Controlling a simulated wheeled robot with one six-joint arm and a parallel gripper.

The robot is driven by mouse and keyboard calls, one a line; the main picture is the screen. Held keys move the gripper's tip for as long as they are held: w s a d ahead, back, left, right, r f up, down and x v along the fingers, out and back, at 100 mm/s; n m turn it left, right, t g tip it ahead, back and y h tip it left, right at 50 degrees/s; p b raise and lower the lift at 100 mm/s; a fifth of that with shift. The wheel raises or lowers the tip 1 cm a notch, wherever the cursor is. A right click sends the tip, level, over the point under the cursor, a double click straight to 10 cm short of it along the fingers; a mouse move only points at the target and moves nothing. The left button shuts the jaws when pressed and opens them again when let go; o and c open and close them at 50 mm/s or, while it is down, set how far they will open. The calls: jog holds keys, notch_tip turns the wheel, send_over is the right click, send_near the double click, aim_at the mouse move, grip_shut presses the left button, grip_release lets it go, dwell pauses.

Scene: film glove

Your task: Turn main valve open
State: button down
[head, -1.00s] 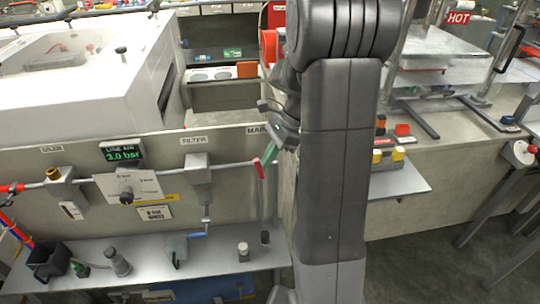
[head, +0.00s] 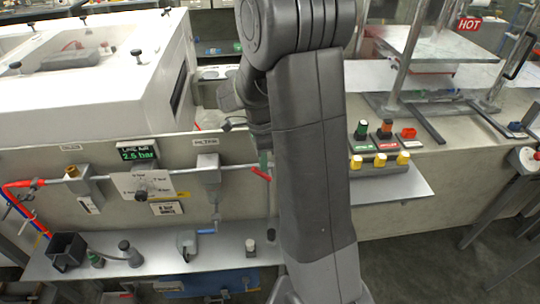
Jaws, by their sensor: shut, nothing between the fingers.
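The main valve's red lever (head: 260,173) is at the right end of the horizontal air pipe (head: 235,167), on the grey panel. The lever slants down to the right. My gripper (head: 263,159) is shut, with its greenish tip just above the lever; I cannot tell whether they touch. My arm hides the valve's right side and the panel behind it. The line air display (head: 138,151) reads 2.5 bar. The regulator plate with a dark knob (head: 141,194) and the filter (head: 208,170) sit along the pipe to the left.
A grey shelf (head: 170,255) below holds a black bin (head: 67,251) and small fittings. A white machine (head: 105,75) stands behind the panel. To the right are a button box (head: 380,164) and a press plate marked HOT (head: 468,24).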

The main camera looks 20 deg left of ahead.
jog(key=a+t+h, duration=0.1)
jog(key=s+a+f+t+h+b, duration=0.1)
jog(key=h, duration=0.1)
jog(key=shift+s+f, duration=0.15)
jog(key=shift+f, duration=0.15)
jog(key=a+f+t+h+b, duration=0.1)
jog(key=b, duration=0.1)
jog(key=s+f+h+b, duration=0.1)
jog(key=h+b, duration=0.1)
jog(key=shift+a+t+h, duration=0.3)
jog(key=shift+a+t, duration=0.05)
jog(key=shift+t, duration=0.05)
jog(key=shift+f+b, duration=0.15)
jog(key=shift+b, duration=0.3)
jog(key=shift+f, duration=0.1)
